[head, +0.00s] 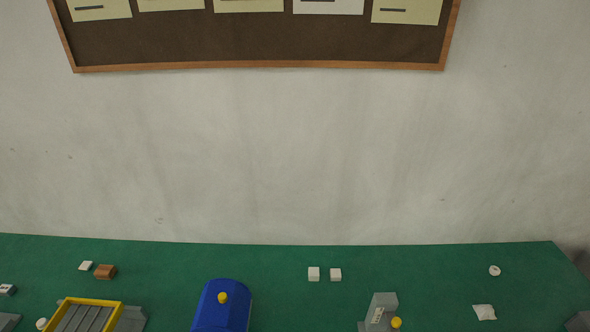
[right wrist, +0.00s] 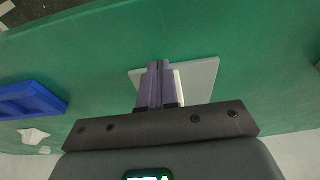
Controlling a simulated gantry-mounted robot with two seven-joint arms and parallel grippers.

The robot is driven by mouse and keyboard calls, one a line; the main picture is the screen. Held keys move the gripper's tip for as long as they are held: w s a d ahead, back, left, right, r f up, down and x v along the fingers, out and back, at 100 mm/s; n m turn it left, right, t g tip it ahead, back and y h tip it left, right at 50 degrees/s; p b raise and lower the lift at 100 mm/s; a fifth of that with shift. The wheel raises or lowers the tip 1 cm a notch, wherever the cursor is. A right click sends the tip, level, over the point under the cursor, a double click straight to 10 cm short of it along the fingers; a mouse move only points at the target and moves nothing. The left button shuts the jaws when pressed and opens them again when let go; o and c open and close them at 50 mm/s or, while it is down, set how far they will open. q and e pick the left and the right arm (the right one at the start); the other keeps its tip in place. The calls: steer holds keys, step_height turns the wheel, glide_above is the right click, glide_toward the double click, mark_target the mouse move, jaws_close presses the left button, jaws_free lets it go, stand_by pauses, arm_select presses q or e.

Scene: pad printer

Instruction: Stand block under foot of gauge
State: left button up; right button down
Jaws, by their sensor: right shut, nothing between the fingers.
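A white strip shows just right of the fingers, partly hidden. My left gripper is not in view.
The green table (head: 420,268) holds a blue rounded housing (head: 222,305), a yellow-framed grey tray (head: 118,304), a brown block (head: 105,271), a white ring (head: 495,271) and a crumpled white piece (head: 484,312). A blue tray (right wrist: 30,99) shows in the right wrist view.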

steer(key=shift+w+b, duration=0.4)
steer(key=shift+w, duration=0.6)
steer(key=shift+s+r+p, duration=0.15)
steer(key=shift+s+p, duration=0.6)
steer(key=shift+p, duration=0.15)
steer(key=shift+s+p, duration=0.7)
steer(key=shift+s, duration=0.05)
steer(key=s+r+p, duration=0.1)
steer(key=r+p, duration=0.1)
steer(key=p, duration=0.1)
steer(key=shift+s, duration=0.15)
steer(key=s+r+p, duration=0.1)
steer(key=p, duration=0.2)
steer(key=shift+s+a+r, duration=0.1)
steer(key=shift+s+r, duration=0.15)
steer(key=shift+r, duration=0.15)
steer(key=shift+s, duration=0.1)
